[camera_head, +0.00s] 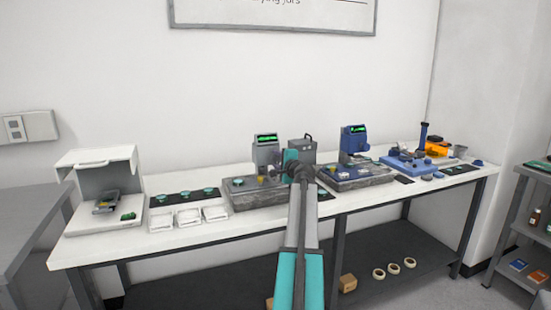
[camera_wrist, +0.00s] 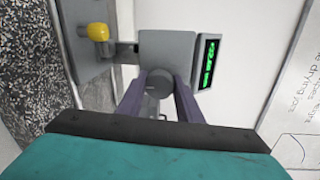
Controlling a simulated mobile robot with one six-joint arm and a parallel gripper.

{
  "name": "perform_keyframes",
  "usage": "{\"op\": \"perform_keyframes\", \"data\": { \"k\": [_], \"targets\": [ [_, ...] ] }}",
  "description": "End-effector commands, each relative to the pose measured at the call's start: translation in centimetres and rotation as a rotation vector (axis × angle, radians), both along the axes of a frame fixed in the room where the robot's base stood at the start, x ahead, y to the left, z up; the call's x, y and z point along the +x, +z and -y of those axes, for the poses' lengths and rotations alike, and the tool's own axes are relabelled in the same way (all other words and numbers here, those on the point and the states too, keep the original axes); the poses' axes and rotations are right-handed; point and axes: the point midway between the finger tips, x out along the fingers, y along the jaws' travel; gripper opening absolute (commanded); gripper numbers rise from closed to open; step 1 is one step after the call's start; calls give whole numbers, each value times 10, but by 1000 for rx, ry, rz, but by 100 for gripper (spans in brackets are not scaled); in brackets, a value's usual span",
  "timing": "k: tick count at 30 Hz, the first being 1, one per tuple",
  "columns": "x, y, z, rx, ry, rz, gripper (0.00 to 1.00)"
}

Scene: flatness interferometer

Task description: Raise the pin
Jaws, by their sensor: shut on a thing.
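A grey instrument (camera_head: 266,153) with a green-lit display stands on a speckled stone base (camera_head: 257,196) in the head view. In the wrist view its grey body (camera_wrist: 166,50) and lit display (camera_wrist: 207,63) fill the upper middle. A yellow-tipped part (camera_wrist: 98,31), perhaps the pin, sticks out at the left of the body. My gripper (camera_wrist: 161,84) has its two fingers on either side of a dark round knob (camera_wrist: 158,88) on the instrument and is shut on it. In the head view my arm hides part of the instrument and the knob.
A blue instrument (camera_head: 354,142) on another stone base (camera_head: 356,178) stands to the right. White trays (camera_head: 188,217) and dark mats with teal discs lie to the left. A white open-front box (camera_head: 98,185) stands at the left end of the white bench. Floor in front is clear.

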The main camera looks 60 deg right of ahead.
Motion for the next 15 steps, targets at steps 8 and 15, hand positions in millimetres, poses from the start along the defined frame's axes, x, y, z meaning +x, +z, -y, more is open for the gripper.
{"op": "perform_keyframes", "data": {
  "k": [8,15],
  "targets": [
    [3,0,-1,42,4,31,10],
    [3,-1,-2,45,5,32,10]
  ]
}}
